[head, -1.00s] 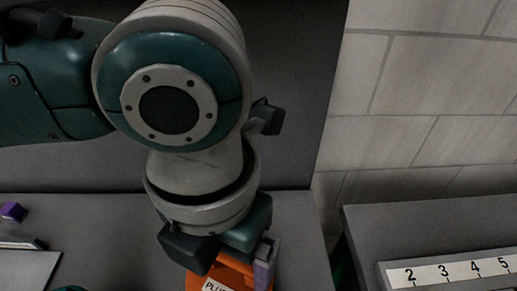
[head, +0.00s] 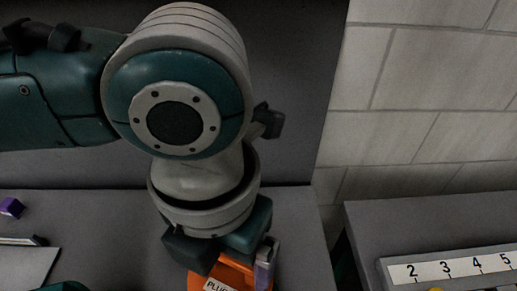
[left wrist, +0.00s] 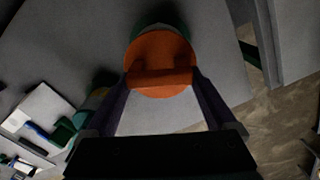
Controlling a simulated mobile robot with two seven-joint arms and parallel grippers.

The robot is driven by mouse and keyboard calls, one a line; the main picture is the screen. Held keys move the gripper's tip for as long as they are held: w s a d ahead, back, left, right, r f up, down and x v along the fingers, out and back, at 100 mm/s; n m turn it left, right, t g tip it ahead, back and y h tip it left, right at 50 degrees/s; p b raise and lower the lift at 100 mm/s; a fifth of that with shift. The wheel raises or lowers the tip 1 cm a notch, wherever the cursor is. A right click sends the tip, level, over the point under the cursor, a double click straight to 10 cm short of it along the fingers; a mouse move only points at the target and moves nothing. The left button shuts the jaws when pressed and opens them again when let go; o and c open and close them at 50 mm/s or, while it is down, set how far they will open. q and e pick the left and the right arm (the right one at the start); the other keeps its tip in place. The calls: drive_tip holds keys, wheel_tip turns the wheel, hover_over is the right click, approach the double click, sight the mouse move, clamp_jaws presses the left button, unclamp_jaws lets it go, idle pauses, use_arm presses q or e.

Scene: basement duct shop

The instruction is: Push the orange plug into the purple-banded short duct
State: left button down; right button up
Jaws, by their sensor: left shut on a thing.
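The orange plug (left wrist: 160,65) is a round disc with a bar across its face in the left wrist view. My left gripper (left wrist: 162,85) is shut on that bar, one finger at each end. In the head view my left gripper (head: 228,266) points down, with the orange plug (head: 235,273) and its white label partly cut off by the bottom edge. A green rounded thing (left wrist: 160,30) shows just behind the plug; I cannot tell whether it is the short duct or whether they touch. No purple band shows on it. My right gripper is out of view.
A small purple block (head: 11,207) and a pale sheet (head: 25,268) lie at the left of the grey table (head: 110,225). At right, past a gap, another grey surface (head: 420,225) carries a numbered strip (head: 450,268). A block wall (head: 430,100) stands behind.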

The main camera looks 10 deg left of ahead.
sight(231, 277)
use_arm(q)
drive_tip(key=shift+f+b, duration=0.85)
drive_tip(key=shift+f, duration=0.55)
unclamp_jaws()
wheel_tip(231, 277, up, 10)
